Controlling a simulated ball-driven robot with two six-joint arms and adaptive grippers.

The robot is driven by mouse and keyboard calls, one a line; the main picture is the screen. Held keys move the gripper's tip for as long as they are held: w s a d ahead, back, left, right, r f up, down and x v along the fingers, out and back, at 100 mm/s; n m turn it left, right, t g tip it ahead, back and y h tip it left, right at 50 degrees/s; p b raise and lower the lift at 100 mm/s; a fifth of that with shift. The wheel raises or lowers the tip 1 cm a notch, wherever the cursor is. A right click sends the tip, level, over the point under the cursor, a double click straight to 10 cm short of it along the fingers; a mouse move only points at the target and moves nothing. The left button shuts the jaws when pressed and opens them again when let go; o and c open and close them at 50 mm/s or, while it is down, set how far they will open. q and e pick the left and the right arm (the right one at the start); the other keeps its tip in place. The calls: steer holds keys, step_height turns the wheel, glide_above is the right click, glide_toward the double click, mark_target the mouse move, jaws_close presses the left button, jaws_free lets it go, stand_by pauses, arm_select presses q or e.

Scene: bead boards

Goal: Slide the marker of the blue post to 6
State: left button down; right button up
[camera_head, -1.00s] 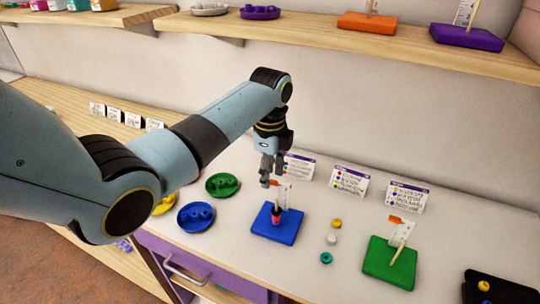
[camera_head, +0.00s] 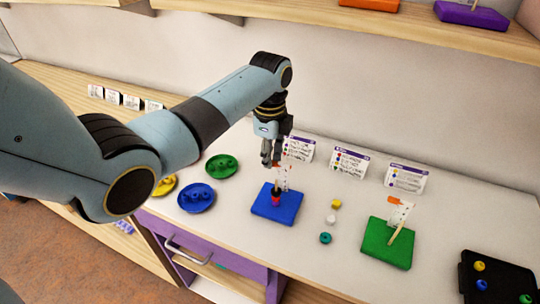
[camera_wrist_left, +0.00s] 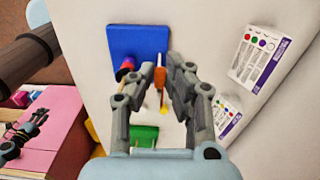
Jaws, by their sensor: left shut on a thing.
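The blue post's base (camera_head: 275,206) stands on the white table, with a red and dark bead stack (camera_head: 276,197) around its rod. A white scale card (camera_head: 283,177) rises behind the rod; its numbers are too small to read. My left gripper (camera_head: 271,163) is above the base at the card's top. In the left wrist view, the fingers (camera_wrist_left: 160,82) are shut on the orange marker (camera_wrist_left: 160,77), close beside the card. The blue base (camera_wrist_left: 138,42) and beads (camera_wrist_left: 126,66) also show there. What looks like my right gripper (camera_wrist_left: 20,135) is small at the left edge, its jaws unclear.
A green post base (camera_head: 387,243) with its own card and orange marker (camera_head: 394,200) stands to the right. Loose yellow, white and teal beads (camera_head: 325,238) lie between. Blue (camera_head: 196,198) and green (camera_head: 221,166) dishes are left; cards (camera_head: 348,162) stand behind.

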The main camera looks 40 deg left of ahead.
arm_select(q)
steer(key=shift+f, duration=0.1)
steer(key=shift+f+b, duration=0.85)
steer(key=shift+f, duration=0.5)
steer(key=c, duration=1.3)
jaws_free()
steer(key=shift+o, duration=0.2)
